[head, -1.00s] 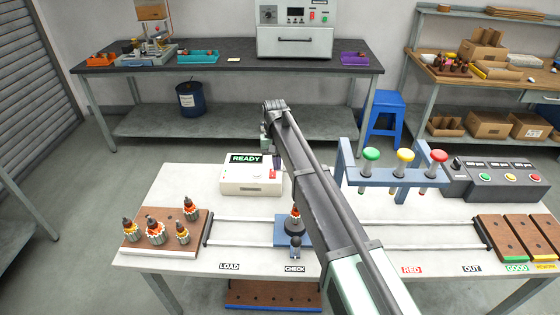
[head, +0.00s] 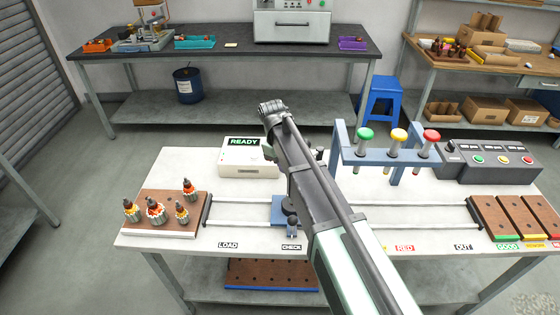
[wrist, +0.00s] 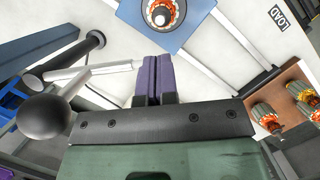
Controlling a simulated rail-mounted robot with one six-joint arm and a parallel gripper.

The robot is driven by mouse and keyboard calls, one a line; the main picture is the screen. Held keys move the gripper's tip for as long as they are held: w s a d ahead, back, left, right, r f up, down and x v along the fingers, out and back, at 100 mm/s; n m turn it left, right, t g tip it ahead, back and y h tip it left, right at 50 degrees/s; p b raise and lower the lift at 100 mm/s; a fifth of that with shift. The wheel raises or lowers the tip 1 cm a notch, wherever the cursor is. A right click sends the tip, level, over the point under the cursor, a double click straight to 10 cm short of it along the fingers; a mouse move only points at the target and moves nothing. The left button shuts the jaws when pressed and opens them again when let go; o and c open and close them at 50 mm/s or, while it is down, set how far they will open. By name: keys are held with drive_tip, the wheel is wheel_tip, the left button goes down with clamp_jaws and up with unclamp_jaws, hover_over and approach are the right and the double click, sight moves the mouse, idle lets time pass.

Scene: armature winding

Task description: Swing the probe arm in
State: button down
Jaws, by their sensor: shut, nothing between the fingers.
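The probe arm shows in the wrist view as a silver rod (wrist: 103,70) with a large black ball knob (wrist: 43,119) at the left, close to the camera. A black post stands beside the rod. My gripper (wrist: 152,60) has its purple fingers pressed together and empty, just right of the knob, with the rod's end close by; I cannot tell whether they touch. The blue carriage (wrist: 190,22) holds an upright armature (wrist: 162,14) beyond the fingertips.
The READY box (head: 250,158) stands behind the rails. A rack of several armatures (head: 170,221) is at the left. The blue lamp frame (head: 378,157), button panel (head: 490,160) and sorting trays (head: 510,218) are at the right. Bare white table lies in front of the READY box.

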drive_tip(key=shift+s+d, duration=0.25)
drive_tip(key=shift+s, duration=0.05)
drive_tip(key=shift+w, duration=0.1)
idle(0.3)
drive_tip(key=w+a+r+p, duration=0.2)
drive_tip(key=r+p, duration=0.3)
drive_tip(key=w+a+r+p, duration=0.2)
drive_tip(key=r+p, duration=0.3)
drive_tip(key=shift+w+a+r, duration=0.2)
drive_tip(key=shift+w+a, duration=0.15)
